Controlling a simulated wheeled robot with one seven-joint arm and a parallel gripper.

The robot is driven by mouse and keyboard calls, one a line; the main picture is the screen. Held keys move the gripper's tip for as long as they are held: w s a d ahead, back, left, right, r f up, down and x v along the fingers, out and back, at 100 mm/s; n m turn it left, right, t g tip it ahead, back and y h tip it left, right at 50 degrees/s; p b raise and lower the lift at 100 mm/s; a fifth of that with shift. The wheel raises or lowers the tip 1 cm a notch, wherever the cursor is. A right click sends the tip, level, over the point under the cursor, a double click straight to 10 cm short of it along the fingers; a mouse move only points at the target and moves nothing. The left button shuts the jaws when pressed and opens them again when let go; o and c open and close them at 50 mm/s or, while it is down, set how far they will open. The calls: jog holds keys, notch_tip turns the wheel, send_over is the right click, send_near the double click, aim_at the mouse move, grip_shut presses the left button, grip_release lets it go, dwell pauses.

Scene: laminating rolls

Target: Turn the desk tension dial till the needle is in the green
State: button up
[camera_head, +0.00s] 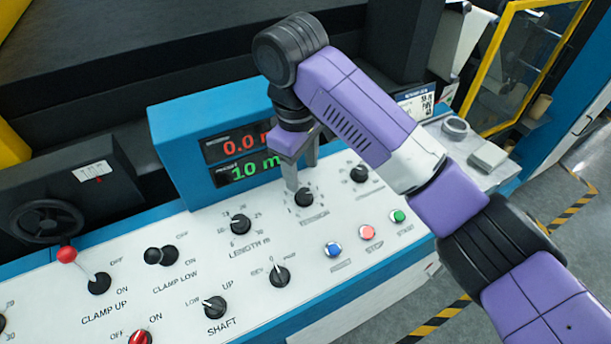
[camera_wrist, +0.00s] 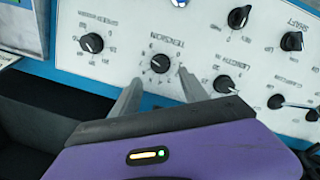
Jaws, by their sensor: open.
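The tension dial (camera_head: 304,196) is a small black knob on the white sloping desk panel, with a ring of printed marks and the word TENSION below it. It also shows in the wrist view (camera_wrist: 160,64), just beyond the fingertips. My gripper (camera_head: 303,176) points down at the dial with its fingers apart and empty. In the wrist view the two grey fingers (camera_wrist: 159,80) lie to either side of the near edge of the dial, and I cannot tell whether they touch it. I see no needle gauge or green band in either view.
The length knob (camera_head: 241,224) and another black knob (camera_head: 360,174) flank the dial. Blue, red and green buttons (camera_head: 367,233) sit in front. A blue display box (camera_head: 180,128) showing 0.0 and 10 m stands close behind my gripper. A red-tipped lever (camera_head: 68,255) is at the left.

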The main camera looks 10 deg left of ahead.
aim_at(304, 193)
jog(key=f, duration=0.5)
jog(key=f+p, duration=0.1)
jog(key=f, duration=0.1)
jog(key=shift+w+d+f, duration=0.2)
jog(key=shift+w, duration=0.1)
jog(key=shift+c, duration=0.4)
grip_shut()
